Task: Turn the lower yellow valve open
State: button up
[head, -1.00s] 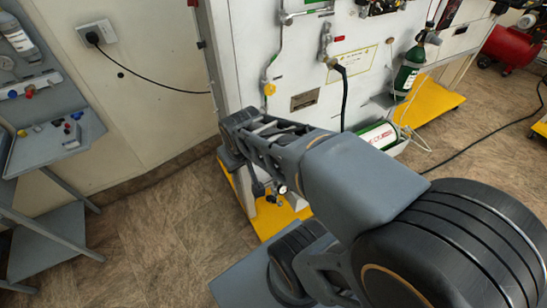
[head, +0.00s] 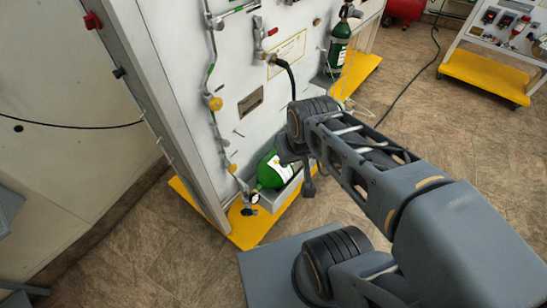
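The trainer panel (head: 262,75) carries a pipe along its left side with two yellow valves. The upper yellow valve (head: 215,103) is at mid height. The lower yellow valve (head: 232,168) sits below it, small and near the panel's foot; its setting is too small to tell. My gripper (head: 308,188) hangs at the end of my arm, right of the lower valve and apart from it in the picture, in front of the lying green cylinder (head: 271,172). Its fingers are small and dark, and I cannot tell whether they are open.
A gauge (head: 254,198) is below the lower valve. The green cylinder lies in a white tray (head: 288,188) at the panel's foot. A yellow base (head: 248,230) juts out below. An upright green cylinder (head: 339,45) and black hose (head: 292,82) are farther right.

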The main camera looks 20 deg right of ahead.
aim_at(231, 169)
jog(key=z, duration=1)
jog(key=k, duration=0.95)
jog(key=u, duration=1.35)
jog(key=i, duration=0.5)
